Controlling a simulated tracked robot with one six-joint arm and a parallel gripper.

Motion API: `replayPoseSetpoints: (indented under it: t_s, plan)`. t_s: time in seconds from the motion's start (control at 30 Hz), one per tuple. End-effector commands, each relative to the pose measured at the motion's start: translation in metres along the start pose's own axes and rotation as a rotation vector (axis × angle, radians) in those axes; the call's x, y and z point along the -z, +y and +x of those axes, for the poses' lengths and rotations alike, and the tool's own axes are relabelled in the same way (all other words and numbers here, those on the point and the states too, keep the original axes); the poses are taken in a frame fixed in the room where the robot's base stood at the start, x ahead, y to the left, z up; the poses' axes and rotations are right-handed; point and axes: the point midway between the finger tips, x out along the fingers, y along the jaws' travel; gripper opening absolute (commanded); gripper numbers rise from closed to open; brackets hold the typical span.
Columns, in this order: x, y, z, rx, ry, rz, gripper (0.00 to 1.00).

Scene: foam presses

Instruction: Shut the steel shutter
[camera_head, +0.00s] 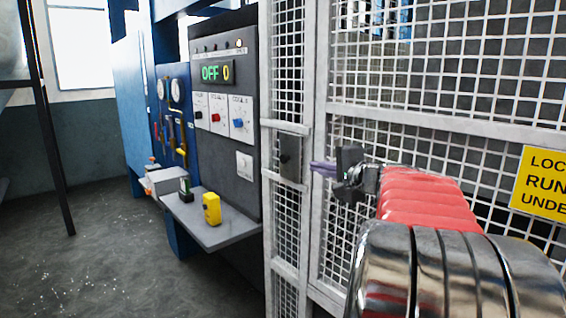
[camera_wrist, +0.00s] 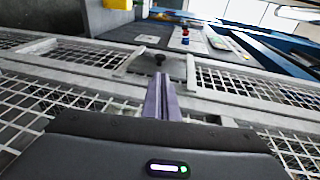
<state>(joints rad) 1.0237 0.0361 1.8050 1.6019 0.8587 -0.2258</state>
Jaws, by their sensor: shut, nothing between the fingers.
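My gripper (camera_head: 318,167) is shut and empty, its purple fingers pointing left at the mesh guard. Just beyond the fingertips is a dark grey plate (camera_head: 288,155) with a black knob, set in the guard's narrow panel. In the wrist view my closed fingers (camera_wrist: 160,90) point toward the plate (camera_wrist: 176,66) and its black knob (camera_wrist: 158,57). A gap seems to separate fingertips and knob, but contact is hard to judge. I cannot tell whether this plate is part of the steel shutter; no other shutter is clearly recognisable.
White-framed wire mesh (camera_head: 440,70) fills the right side, with a yellow sign (camera_head: 540,190). Left of it stands a control panel (camera_head: 215,110) reading OFF. A grey shelf (camera_head: 215,235) below holds a yellow device (camera_head: 211,208). The floor at left is open.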

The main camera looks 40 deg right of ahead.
Motion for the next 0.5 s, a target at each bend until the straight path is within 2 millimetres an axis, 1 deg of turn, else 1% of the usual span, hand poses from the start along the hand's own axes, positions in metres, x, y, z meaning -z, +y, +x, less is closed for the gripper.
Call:
replayPoseSetpoints:
  t_s: [0.27, 0.37, 0.5]
  plan:
    - [-0.001, 0.0, 0.003, -0.001, -0.001, 0.0, 0.0]
    - [-0.001, 0.0, 0.008, -0.001, -0.001, -0.001, 0.0]
    - [-0.002, 0.001, 0.024, -0.002, -0.004, 0.0, 0.0]
